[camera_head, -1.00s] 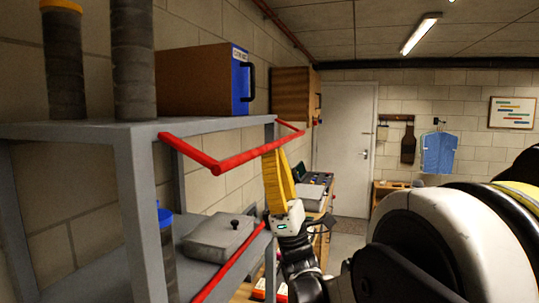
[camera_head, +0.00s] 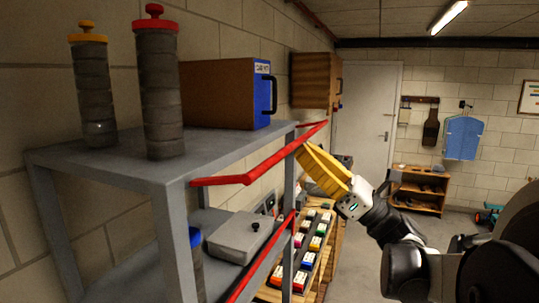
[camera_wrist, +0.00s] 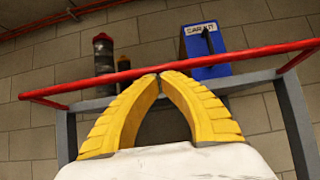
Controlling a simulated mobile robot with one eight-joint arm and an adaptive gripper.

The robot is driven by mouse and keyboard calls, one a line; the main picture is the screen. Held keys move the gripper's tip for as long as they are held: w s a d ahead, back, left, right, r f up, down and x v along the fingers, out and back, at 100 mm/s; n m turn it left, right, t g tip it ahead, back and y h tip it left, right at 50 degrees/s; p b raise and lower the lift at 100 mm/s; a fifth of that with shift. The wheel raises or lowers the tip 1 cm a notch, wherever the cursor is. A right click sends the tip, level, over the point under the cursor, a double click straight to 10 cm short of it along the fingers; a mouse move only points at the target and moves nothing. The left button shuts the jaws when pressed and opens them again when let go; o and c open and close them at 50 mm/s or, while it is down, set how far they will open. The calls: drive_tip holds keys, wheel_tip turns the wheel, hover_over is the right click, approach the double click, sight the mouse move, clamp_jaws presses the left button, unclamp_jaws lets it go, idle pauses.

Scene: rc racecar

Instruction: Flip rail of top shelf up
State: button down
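The red rail (camera_head: 285,152) of the top shelf (camera_head: 130,160) sticks out from the shelf's front edge, roughly level with the shelf top in the head view. In the wrist view the rail (camera_wrist: 240,54) crosses the picture in front of the shelf. My gripper (camera_head: 300,150) has yellow fingers with their tips together, and nothing shows between them. The tips are at the rail's far half in the head view. In the wrist view the gripper tips (camera_wrist: 158,77) meet at the rail's lower edge; I cannot tell whether they touch it.
A cardboard box with a blue front (camera_head: 228,93) and two dark cylinders (camera_head: 160,95) stand on the top shelf. A lower red rail (camera_head: 265,262) and a grey case (camera_head: 240,236) are below. A bench with coloured boxes (camera_head: 305,255) stands behind. Open floor lies right.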

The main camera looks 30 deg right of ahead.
wheel_tip(320, 180, up, 5)
drive_tip(key=g+h+p, duration=0.1)
drive_tip(key=g+p, duration=0.1)
drive_tip(key=p, duration=0.2)
drive_tip(key=g+h+p, duration=0.1)
drive_tip(key=h+p, duration=0.1)
drive_tip(key=p, duration=0.2)
drive_tip(key=shift+w+a+f+g, duration=0.15)
drive_tip(key=shift+g, duration=0.25)
drive_tip(key=w+a+r+g+h+p, duration=0.3)
drive_tip(key=w+r+g+h+p, duration=0.1)
drive_tip(key=p, duration=0.8)
drive_tip(key=shift+w+a+g+h, duration=0.2)
drive_tip(key=shift+g+h, duration=0.4)
drive_tip(key=shift+g, duration=0.8)
drive_tip(key=shift+w+a, duration=0.1)
